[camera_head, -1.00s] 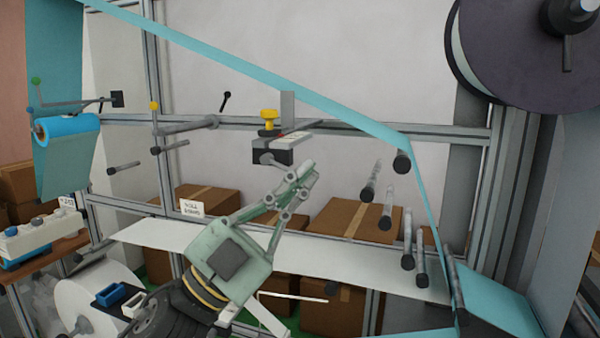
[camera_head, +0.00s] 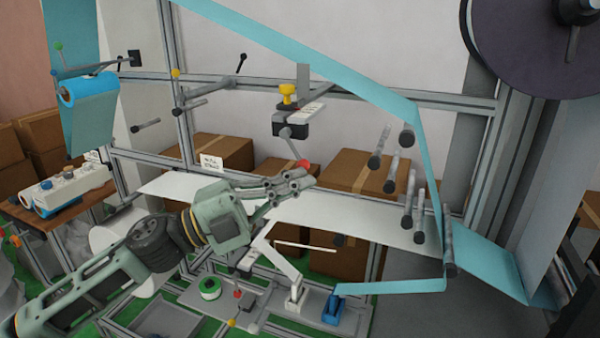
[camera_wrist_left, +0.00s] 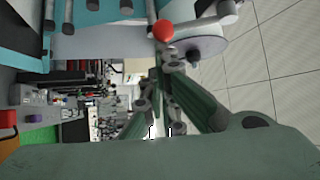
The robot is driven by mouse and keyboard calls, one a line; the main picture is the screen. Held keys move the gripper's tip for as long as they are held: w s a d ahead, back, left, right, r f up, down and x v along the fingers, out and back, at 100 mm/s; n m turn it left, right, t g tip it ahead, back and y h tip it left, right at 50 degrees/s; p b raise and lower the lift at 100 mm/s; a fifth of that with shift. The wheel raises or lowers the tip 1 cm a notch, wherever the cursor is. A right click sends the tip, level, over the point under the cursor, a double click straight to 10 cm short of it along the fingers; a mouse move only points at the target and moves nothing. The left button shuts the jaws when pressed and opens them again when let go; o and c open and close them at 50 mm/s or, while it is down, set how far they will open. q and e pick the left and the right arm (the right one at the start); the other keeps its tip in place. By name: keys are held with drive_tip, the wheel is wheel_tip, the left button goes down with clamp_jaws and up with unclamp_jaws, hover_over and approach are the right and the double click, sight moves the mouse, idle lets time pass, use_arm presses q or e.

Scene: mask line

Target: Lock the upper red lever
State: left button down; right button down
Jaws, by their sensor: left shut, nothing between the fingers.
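The upper red lever is a grey arm with a red ball end (camera_head: 303,163). It hangs down and to the right from a black and white block (camera_head: 293,122) with a yellow knob on top. My left gripper (camera_head: 311,181) is shut and empty, with its fingertips just below the red ball in the head view. In the left wrist view the red ball (camera_wrist_left: 163,31) shows just beyond the shut fingertips (camera_wrist_left: 170,60). I cannot tell whether they touch it. My right gripper is not in view.
A teal web (camera_head: 350,85) runs diagonally above the lever and down the right side past several grey rollers (camera_head: 407,137). A white web (camera_head: 360,216) lies behind my gripper. Cardboard boxes (camera_head: 357,172) stand behind. A lower red-knobbed lever (camera_head: 238,293) is on the bench frame.

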use_arm(q)
drive_tip(key=shift+w+a+f+m+y+p, duration=0.25)
drive_tip(key=shift+a+m+y+p, duration=0.05)
drive_tip(key=shift+a, duration=0.2)
drive_tip(key=shift+w+a+f+m+y+p, duration=0.2)
drive_tip(key=shift+a+f+m+y+p, duration=0.1)
drive_tip(key=shift+a, duration=0.2)
